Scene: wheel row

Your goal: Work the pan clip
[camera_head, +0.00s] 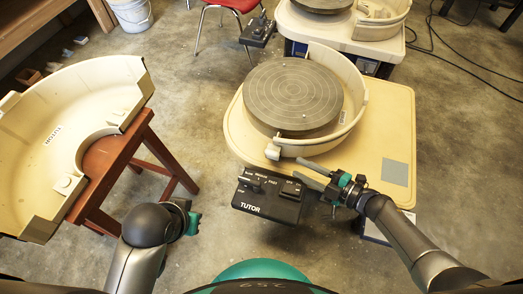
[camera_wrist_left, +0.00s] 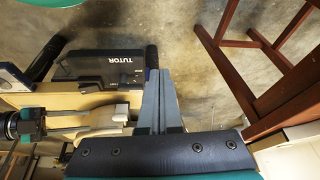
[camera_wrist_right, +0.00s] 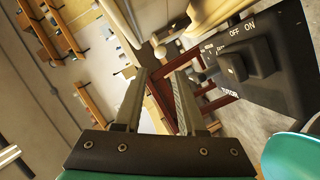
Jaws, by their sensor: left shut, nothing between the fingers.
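A cream splash pan half (camera_head: 352,98) curves round the back and right of the grey wheel head (camera_head: 292,97). A small pale block, which looks like the pan clip (camera_head: 272,151), sits at its near left end. The other pan half (camera_head: 100,90) lies on a brown stool (camera_head: 128,150) at the left. My right gripper (camera_head: 300,170) is open and empty, just right of and below the block; its parted fingers show in the right wrist view (camera_wrist_right: 161,75). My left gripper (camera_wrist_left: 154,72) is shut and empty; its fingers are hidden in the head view.
A black TUTOR control box (camera_head: 268,197) with a lever juts from the wheel table's (camera_head: 397,115) near edge, close below my right gripper. A red chair (camera_head: 232,6), a second wheel (camera_head: 340,30) and a white bucket (camera_head: 132,14) stand behind. Floor is clear between stool and table.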

